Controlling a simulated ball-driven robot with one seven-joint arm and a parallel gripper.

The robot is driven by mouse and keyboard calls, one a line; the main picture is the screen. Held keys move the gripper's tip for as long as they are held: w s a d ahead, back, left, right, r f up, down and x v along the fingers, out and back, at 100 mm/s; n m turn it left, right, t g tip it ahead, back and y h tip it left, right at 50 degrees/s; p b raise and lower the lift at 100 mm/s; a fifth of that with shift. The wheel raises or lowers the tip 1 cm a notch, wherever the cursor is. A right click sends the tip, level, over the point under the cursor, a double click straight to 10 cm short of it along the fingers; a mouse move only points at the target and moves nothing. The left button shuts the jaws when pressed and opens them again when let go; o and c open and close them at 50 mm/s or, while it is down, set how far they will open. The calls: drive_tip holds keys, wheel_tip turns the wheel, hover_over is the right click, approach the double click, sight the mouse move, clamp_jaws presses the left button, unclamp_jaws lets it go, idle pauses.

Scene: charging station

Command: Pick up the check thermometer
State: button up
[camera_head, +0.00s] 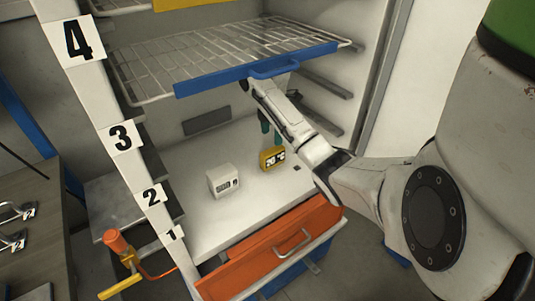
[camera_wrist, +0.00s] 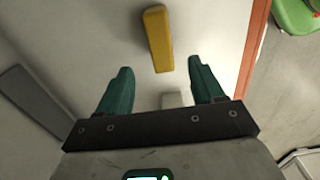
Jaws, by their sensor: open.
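A yellow block-shaped device (camera_head: 272,158) with a dark display stands on the white cabinet floor; I take it for the check thermometer, though its label is not readable. In the wrist view its narrow yellow top (camera_wrist: 158,38) shows beyond my fingertips, slightly left of the middle of the gap. My gripper (camera_head: 270,127) is above the device in the head view, below the wire shelf. In the wrist view its two teal fingers (camera_wrist: 160,76) are spread apart and hold nothing. A white box with a small display (camera_head: 222,181) stands to the left of the yellow device.
A wire shelf (camera_head: 185,62) with a blue front bar (camera_head: 220,78) hangs over my forearm. An open orange drawer (camera_head: 265,252) lies in front. A grey vent (camera_head: 207,121) is on the back wall. The floor around the devices is mostly clear.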

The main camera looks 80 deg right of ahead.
sight(273, 150)
drive_tip(key=f, duration=0.3)
drive_tip(key=d+f, duration=0.1)
drive_tip(key=f, duration=0.1)
drive_tip(key=shift+s, duration=0.2)
drive_tip(key=shift+a+f, duration=0.2)
drive_tip(key=shift+f, duration=1.15)
drive_tip(key=shift+a+f, duration=0.15)
drive_tip(key=shift+f, duration=1.2)
drive_tip(key=shift+c, duration=0.5)
